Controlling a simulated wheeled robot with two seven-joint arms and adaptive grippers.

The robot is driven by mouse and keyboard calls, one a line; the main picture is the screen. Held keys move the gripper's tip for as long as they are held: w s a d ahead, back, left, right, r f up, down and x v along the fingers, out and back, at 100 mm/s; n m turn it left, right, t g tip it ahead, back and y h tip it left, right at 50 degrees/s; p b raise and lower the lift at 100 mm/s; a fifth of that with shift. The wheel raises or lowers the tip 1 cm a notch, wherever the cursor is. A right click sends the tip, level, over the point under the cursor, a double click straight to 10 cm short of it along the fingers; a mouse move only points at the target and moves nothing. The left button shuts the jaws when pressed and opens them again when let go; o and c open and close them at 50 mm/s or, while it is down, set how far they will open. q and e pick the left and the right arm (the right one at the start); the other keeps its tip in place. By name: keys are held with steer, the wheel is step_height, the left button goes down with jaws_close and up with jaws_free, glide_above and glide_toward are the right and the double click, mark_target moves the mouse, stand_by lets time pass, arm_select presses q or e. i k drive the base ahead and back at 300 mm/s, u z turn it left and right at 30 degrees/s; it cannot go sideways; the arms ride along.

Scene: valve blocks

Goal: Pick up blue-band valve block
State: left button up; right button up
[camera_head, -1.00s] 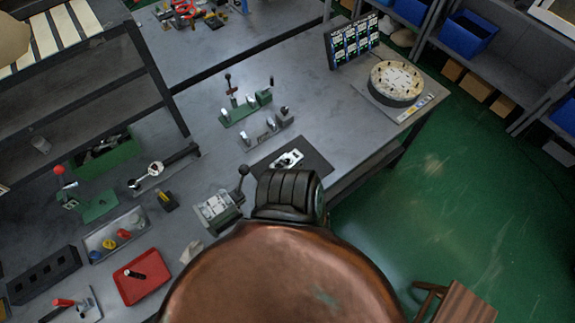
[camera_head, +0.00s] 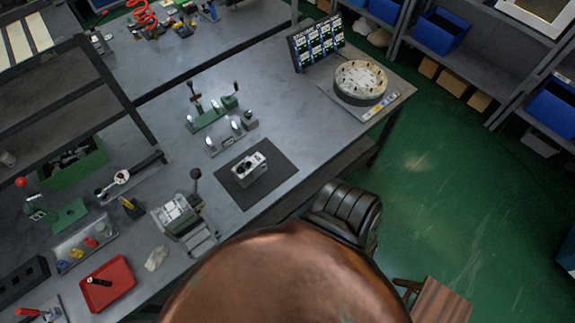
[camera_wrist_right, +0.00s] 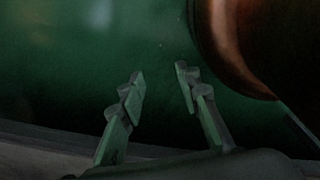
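A grey metal block (camera_head: 249,169) with dark round openings sits on the dark mat (camera_head: 276,186) on the workbench in the head view. It looks like a valve block, but I cannot make out a blue band on it. No gripper shows near it in that view. My right gripper (camera_wrist_right: 160,72) shows in the right wrist view with its two fingers apart and nothing between them. Green floor-like surface lies beyond it. My left gripper is in neither view.
On the bench (camera_head: 285,105), lever fixtures (camera_head: 210,115) stand behind the mat and a lever device (camera_head: 178,212) to its left. A round dial fixture (camera_head: 360,82) is at the back right. A red tray (camera_head: 108,290) lies front left. Open floor (camera_head: 450,190) is at right.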

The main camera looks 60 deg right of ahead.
mark_target(246, 171)
steer(key=z, duration=0.9)
steer(key=i, duration=0.3)
steer(key=u, duration=2.25)
steer(key=k, duration=0.5)
steer(key=z, duration=1.5)
steer(key=i, duration=0.1)
steer(key=z, duration=0.25)
